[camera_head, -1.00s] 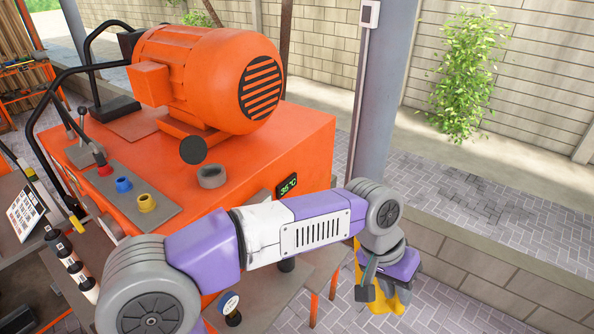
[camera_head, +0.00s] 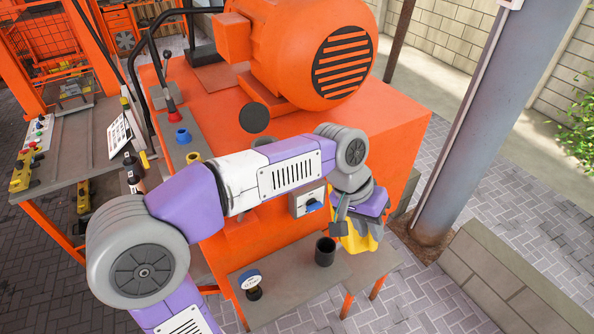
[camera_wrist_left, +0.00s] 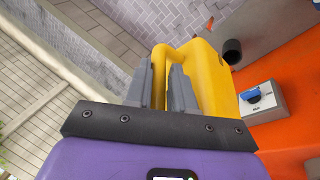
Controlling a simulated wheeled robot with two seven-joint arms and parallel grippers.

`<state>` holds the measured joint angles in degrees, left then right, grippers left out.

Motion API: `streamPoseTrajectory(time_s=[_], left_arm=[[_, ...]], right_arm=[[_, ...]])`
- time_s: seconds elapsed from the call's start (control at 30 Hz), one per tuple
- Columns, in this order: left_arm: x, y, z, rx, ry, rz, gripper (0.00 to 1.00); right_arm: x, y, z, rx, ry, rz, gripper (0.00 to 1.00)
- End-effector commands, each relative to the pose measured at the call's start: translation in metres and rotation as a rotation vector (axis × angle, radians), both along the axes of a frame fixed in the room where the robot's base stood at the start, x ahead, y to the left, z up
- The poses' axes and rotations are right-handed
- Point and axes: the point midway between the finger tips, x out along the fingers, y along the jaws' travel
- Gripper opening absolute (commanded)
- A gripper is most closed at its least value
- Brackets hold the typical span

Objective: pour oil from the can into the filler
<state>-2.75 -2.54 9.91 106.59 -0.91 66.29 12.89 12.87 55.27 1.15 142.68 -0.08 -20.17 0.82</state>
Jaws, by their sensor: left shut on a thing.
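My left gripper (camera_head: 352,212) is shut on the yellow can (camera_head: 362,240), right of centre in the head view. The can hangs by its handle between the two grey fingers in the left wrist view (camera_wrist_left: 208,82). It appears in front of the orange tank (camera_head: 395,130), close to the right of a dark open cylinder (camera_head: 325,252) on the grey shelf. That cylinder also shows in the left wrist view (camera_wrist_left: 232,52). A black round cap (camera_head: 254,118) stands on the tank top. My right gripper is out of view.
A big orange motor (camera_head: 310,50) stands on the tank. A grey pillar (camera_head: 490,110) rises at right. Paving (camera_head: 440,290) is clear at lower right.

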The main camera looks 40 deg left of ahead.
Motion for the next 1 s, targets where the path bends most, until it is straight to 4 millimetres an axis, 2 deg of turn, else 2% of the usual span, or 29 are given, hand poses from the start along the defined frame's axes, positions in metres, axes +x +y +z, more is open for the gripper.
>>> streamPoseTrajectory(time_s=[0.1, 0.3, 0.4, 0.5, 0.67, 1.0], left_arm=[[0.016, 0.044, 0.008, -0.005, -0.004, 0.070, 0.00], [0.026, 0.121, 0.013, 0.000, -0.006, 0.174, 0.00], [0.026, 0.148, 0.013, 0.005, -0.007, 0.208, 0.00], [0.025, 0.162, 0.013, 0.008, -0.008, 0.225, 0.00], [0.023, 0.163, 0.013, 0.014, -0.012, 0.230, 0.00], [0.010, 0.131, 0.015, 0.040, -0.028, 0.227, 0.00]], right_arm=[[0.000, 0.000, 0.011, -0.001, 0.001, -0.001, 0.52], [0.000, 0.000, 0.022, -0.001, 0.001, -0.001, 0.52], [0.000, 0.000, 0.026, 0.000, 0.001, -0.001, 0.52], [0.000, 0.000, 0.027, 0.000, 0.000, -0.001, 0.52], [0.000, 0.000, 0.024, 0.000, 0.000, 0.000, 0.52], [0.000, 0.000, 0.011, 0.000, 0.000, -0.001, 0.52]])
